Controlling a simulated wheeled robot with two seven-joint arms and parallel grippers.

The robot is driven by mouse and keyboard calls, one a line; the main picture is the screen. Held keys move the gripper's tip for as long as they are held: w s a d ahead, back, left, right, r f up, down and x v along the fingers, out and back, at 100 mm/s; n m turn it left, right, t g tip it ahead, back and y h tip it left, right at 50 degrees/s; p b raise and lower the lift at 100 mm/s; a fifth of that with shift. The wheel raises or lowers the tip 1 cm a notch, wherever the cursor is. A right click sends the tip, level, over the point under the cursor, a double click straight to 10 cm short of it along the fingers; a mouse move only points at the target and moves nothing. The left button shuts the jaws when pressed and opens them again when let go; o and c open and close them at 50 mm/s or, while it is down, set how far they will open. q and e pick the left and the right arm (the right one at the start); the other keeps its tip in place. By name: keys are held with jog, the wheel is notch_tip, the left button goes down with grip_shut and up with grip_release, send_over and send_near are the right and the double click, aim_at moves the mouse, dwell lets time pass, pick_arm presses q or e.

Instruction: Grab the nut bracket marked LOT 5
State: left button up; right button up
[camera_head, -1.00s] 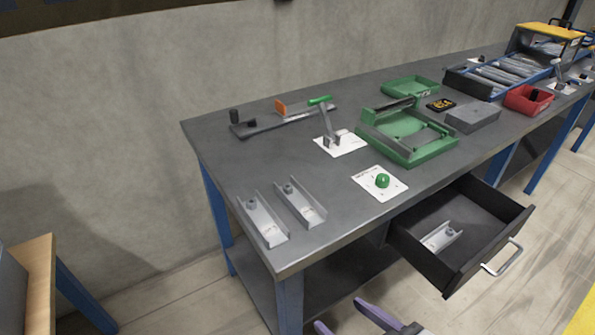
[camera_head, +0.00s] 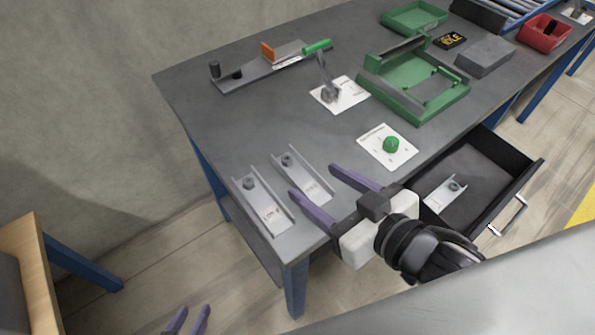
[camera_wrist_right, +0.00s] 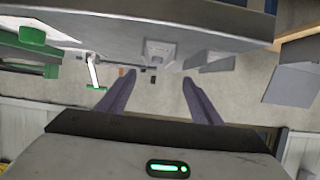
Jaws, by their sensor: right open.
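Two grey channel-shaped nut brackets lie side by side near the table's front left corner: the left bracket (camera_head: 262,205) and the right bracket (camera_head: 303,177). A third bracket (camera_head: 444,194) lies in the open drawer. Each has a nut and a small label; the lot numbers are too small to read. My right gripper (camera_head: 314,180) is open and empty, its purple fingertips over the table edge by the right bracket's near end. It also shows in the right wrist view (camera_wrist_right: 158,84). My left gripper (camera_head: 188,314) is open at the bottom edge, low and away from the table.
The black drawer (camera_head: 520,187) stands open at the table front. A green button on a white card (camera_head: 390,145), a toggle clamp (camera_head: 330,92), a green fixture (camera_head: 412,90) and a grey block (camera_head: 485,57) occupy the table.

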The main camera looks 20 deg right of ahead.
aim_at(290, 164)
jog(key=x, duration=0.2)
jog(key=shift+w+a+f+p, duration=0.1)
jog(key=shift+w+f+p, duration=0.1)
jog(key=shift+w+p, duration=0.1)
jog(key=w+f, duration=0.2)
jog(key=w, duration=0.1)
jog(key=shift+w+a+f, duration=0.2)
jog(key=shift+a, duration=0.05)
jog(key=shift+w+a+f, duration=0.2)
jog(key=shift+w+f, duration=0.05)
jog(key=shift+w, duration=0.25)
jog(key=c, duration=1.2)
